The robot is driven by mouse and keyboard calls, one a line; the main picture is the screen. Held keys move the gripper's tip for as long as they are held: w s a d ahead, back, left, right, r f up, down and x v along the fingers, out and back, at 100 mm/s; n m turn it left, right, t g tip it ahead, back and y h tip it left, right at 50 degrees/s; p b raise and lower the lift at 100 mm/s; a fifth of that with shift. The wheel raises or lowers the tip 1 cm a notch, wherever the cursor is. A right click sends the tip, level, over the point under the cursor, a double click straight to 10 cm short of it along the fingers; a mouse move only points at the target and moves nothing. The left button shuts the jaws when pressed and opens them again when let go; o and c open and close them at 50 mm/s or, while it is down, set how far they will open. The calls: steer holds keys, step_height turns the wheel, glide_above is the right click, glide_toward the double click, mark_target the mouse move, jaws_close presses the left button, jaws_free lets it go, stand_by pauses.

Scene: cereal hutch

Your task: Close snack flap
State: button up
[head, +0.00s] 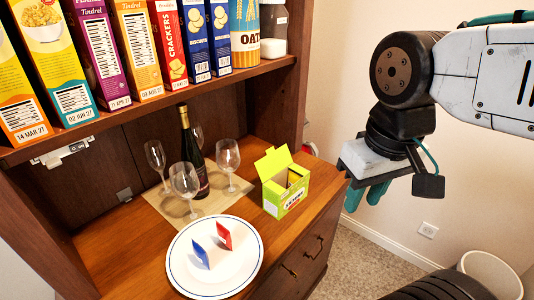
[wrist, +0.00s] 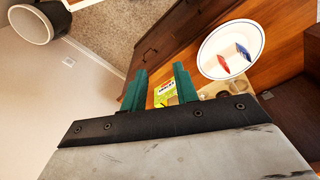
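A yellow-green snack box (head: 286,193) stands on the wooden counter near its right end. Its lighter green flap (head: 272,163) stands raised at the top, leaving the top open with brownish contents showing. In the wrist view the box (wrist: 166,90) shows partly between and beyond my fingers. My gripper (head: 365,196) is to the right of the box in the head view, past the counter edge, apart from it, with teal fingers pointing down. In the wrist view my gripper (wrist: 161,72) has its two fingers apart with nothing held.
A white plate (head: 213,277) with a blue and a red packet sits in front of the box. A dark bottle (head: 190,150) and several wine glasses (head: 184,180) stand on a mat to its left. A shelf of cereal boxes (head: 97,47) overhangs. Open room lies right of the counter.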

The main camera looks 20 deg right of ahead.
steer(key=shift+f, duration=0.15)
steer(key=c, duration=0.5)
steer(key=w+a+f+n+g, duration=0.1)
steer(key=w+g, duration=0.1)
steer(key=w, duration=1.2)
steer(key=shift+w+f, duration=0.4)
steer(key=n, duration=0.3)
glide_above(274, 161)
steer(key=s+a, duration=0.2)
step_height(274, 161, down, 6)
steer(key=w+r+n+t, duration=0.1)
steer(key=w+r+t, duration=0.1)
steer(key=w, duration=0.5)
step_height(274, 161, down, 10)
steer(key=w+a, duration=0.1)
steer(key=shift+y, duration=0.4)
steer(key=shift+s+d+r, duration=0.45)
steer(key=shift+s+r, duration=0.15)
steer(key=shift+s, duration=0.2)
steer(key=shift+s+d+r, duration=0.4)
steer(key=shift+s+r, duration=0.2)
steer(key=shift+s, duration=0.15)
